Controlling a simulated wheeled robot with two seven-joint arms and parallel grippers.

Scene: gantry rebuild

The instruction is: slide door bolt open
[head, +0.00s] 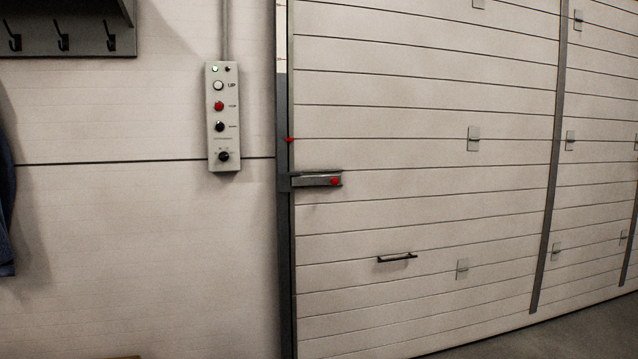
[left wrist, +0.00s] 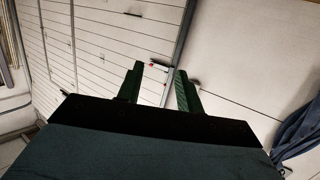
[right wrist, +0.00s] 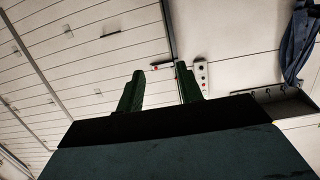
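The door bolt (head: 316,180) is a grey bar with a red knob (head: 335,182) at its right end. It sits on the left edge of the panelled door (head: 420,200) and reaches the dark door post (head: 285,230). In the left wrist view the bolt (left wrist: 158,66) shows beyond the fingertips. My left gripper (left wrist: 157,68) is open and empty, with fingers apart. My right gripper (right wrist: 158,70) is also open and empty, and the bolt (right wrist: 163,66) shows small between its fingers, at a distance. Neither gripper shows in the head view.
A control box (head: 222,116) with several buttons hangs on the wall left of the post. A dark handle (head: 397,258) is lower on the door. A hook rack (head: 65,30) is at upper left, with blue cloth (head: 5,210) below. The space before the door looks clear.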

